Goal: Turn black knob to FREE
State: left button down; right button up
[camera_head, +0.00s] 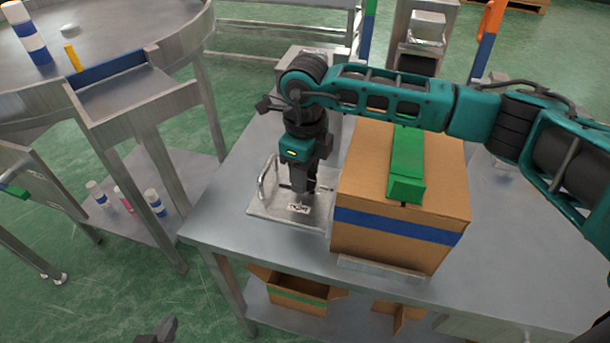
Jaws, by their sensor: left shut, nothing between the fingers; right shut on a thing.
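A metal plate (264,207) with a wire handle and a small white label (298,209) lies on the steel table, left of the cardboard box. My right gripper (304,188) points straight down over this plate, just behind the label. Its dark fingers are shut on the black knob, which they hide almost wholly. I cannot read the label or tell the knob's setting. My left gripper (160,332) shows at the bottom edge, shut and empty, low in front and away from the table.
A cardboard box (395,222) with blue tape and a green block (407,165) on it stands close right of my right gripper. My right arm passes over it. An open carton (298,295) is below the table. A round steel table (130,70) stands at left.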

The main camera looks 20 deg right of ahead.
jog(key=shift+n+b, duration=0.4)
jog(key=shift+n, duration=0.4)
jog(key=o, duration=1.1)
jog(key=shift+c, duration=0.2)
notch_tip(320, 180, up, 13)
jog(key=shift+p, duration=0.4)
